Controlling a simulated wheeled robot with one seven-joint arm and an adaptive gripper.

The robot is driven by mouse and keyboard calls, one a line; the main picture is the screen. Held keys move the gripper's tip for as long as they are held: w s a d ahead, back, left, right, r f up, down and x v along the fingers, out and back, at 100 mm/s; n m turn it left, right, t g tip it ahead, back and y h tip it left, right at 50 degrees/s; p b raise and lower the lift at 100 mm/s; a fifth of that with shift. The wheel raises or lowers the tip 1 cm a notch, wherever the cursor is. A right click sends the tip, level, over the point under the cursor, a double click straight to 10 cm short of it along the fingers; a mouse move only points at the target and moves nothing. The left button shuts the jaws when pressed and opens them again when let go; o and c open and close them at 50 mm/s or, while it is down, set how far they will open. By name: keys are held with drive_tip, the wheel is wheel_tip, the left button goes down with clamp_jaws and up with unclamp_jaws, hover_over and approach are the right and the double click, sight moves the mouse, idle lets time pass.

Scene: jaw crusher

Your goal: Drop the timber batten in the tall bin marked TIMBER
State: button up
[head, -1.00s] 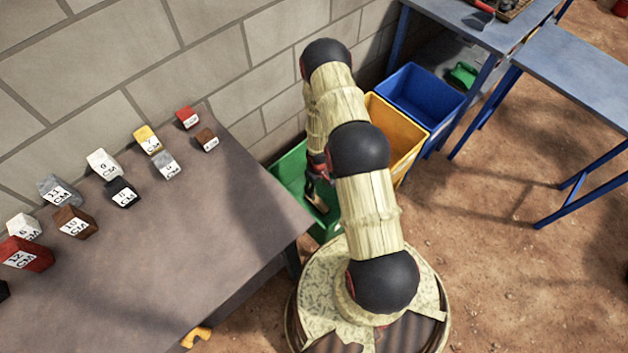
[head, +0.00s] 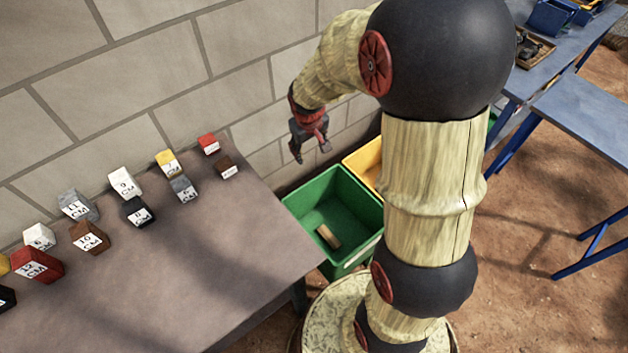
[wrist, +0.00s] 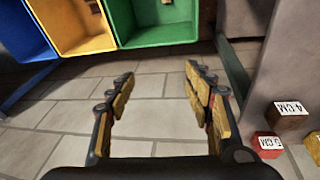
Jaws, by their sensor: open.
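A short light-brown timber piece (head: 328,236) lies on the floor of the green bin (head: 310,197), apart from my gripper. In the wrist view the green bin (wrist: 152,38) is at the top, with a small part of a brown piece (wrist: 167,3) at the picture's edge. My gripper (head: 311,152) is open and empty, raised above and behind the green bin near the wall. Its two spread fingers (wrist: 158,75) have only wall blocks between them in the wrist view. No TIMBER lettering can be read on a bin.
A yellow bin (head: 362,168) stands beside the green one, partly hidden by my arm. A blue bin (wrist: 22,40) shows in the wrist view. The grey table (head: 180,265) at left holds several marked blocks. The block wall (head: 140,70) is close behind. Blue tables (head: 585,95) stand at right.

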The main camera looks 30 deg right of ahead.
drive_tip(key=s+a+r+t, duration=0.1)
drive_tip(key=s+a+r, duration=0.2)
drive_tip(key=s+r, duration=0.3)
drive_tip(key=s+a+r, duration=0.3)
drive_tip(key=s+r, duration=0.1)
drive_tip(key=r, duration=0.4)
drive_tip(key=s+a+r+t, duration=0.1)
drive_tip(key=s+a+r, duration=0.2)
drive_tip(key=s, duration=0.3)
drive_tip(key=s+a+r+y, duration=0.1)
drive_tip(key=s+a+r, duration=0.1)
drive_tip(key=s, duration=0.4)
drive_tip(key=shift+s+a+r+t+y, duration=0.3)
drive_tip(key=shift+s+a+r+t, duration=0.1)
